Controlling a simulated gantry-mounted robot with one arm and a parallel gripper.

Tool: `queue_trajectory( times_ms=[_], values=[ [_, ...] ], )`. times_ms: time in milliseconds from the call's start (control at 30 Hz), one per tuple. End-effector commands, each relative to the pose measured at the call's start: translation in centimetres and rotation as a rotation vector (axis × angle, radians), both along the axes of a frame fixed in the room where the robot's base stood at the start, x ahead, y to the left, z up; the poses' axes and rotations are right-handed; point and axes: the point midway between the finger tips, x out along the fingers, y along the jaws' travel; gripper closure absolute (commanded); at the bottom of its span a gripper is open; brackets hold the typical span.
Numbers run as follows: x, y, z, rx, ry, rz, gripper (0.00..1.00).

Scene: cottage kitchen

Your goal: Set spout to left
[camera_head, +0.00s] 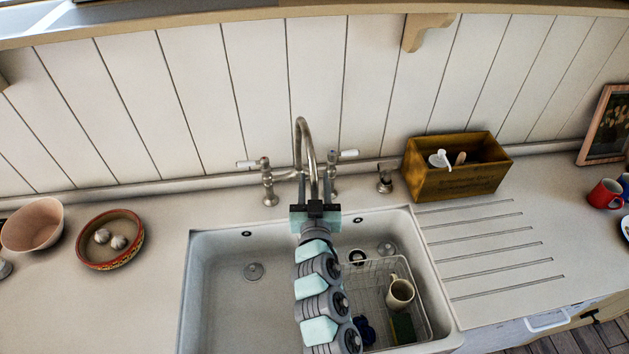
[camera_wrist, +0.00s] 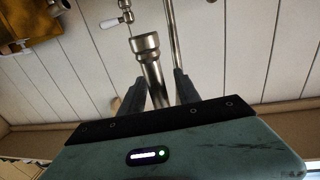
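The metal spout (camera_head: 299,135) arches up from the bridge tap behind the sink, and its outlet end hangs forward over the basin. My gripper (camera_head: 314,182) is raised at the outlet end, with one finger on each side of it. In the wrist view the spout's nozzle (camera_wrist: 146,44) runs down between the two dark fingers of my gripper (camera_wrist: 159,80). The fingers stand apart, and a gap shows beside the spout; they do not look closed on it. Contact with either finger is hard to tell.
White-handled taps (camera_head: 267,182) flank the spout. The white sink (camera_head: 215,290) lies below, with a wire rack (camera_head: 419,280) holding a mug (camera_head: 400,293). A wooden box (camera_head: 455,180) stands right; a patterned bowl (camera_head: 84,255) stands left. The space beside the spout's arch looks clear.

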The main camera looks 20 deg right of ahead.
Motion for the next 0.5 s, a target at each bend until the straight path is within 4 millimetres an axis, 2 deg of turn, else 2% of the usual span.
queue_trajectory(
  times_ms=[300, 500],
  values=[
    [0.16, -0.05, -0.04, 0.000, 0.001, 0.000, 0.62],
    [0.15, -0.05, -0.03, 0.000, 0.001, 0.000, 0.78]
  ],
)
